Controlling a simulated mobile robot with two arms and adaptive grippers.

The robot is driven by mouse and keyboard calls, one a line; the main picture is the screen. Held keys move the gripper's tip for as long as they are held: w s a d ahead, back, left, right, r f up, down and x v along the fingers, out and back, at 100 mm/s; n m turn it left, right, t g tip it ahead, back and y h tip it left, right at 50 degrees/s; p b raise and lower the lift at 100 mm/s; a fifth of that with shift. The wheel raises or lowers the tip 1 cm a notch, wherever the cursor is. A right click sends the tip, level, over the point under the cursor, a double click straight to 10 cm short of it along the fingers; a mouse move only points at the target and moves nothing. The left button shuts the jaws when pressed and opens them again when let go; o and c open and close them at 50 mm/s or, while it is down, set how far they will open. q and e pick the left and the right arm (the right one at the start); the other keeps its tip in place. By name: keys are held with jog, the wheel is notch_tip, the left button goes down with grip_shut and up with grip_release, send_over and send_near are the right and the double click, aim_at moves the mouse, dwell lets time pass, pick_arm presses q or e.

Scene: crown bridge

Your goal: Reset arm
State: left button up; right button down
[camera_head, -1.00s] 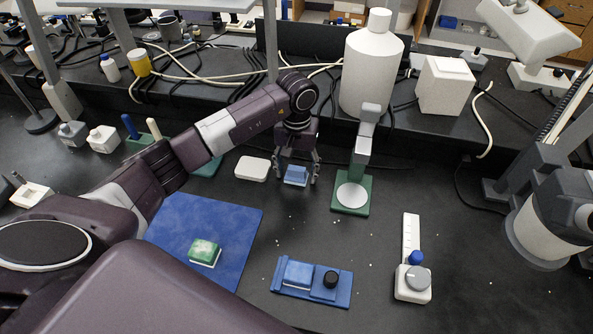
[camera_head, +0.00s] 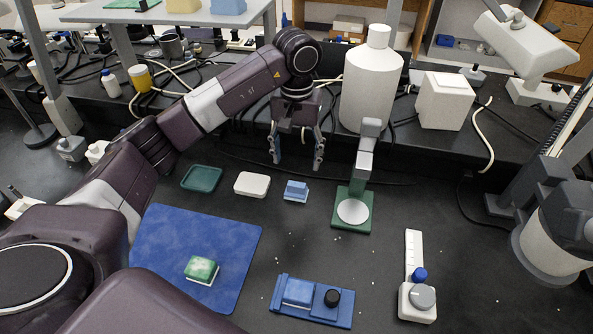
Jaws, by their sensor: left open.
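My left gripper (camera_head: 297,150) is open and empty. It hangs over the back part of the black bench, above and behind a small blue block (camera_head: 296,191) with a pale lower edge. The block stands on the bench, apart from the fingers. My left arm reaches in from the left and bends down at the wrist. My right gripper is not in view.
A white dish (camera_head: 252,184) and a green dish (camera_head: 202,178) lie left of the block. A green-based stand (camera_head: 352,218) is to its right. A blue mat (camera_head: 170,245) holds a green-topped block (camera_head: 201,269). A blue fixture (camera_head: 330,312) and a white bottle (camera_head: 371,85) stand nearby.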

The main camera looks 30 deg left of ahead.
pick_arm(q)
jog(key=shift+r, duration=0.4)
jog(key=shift+r, duration=0.1)
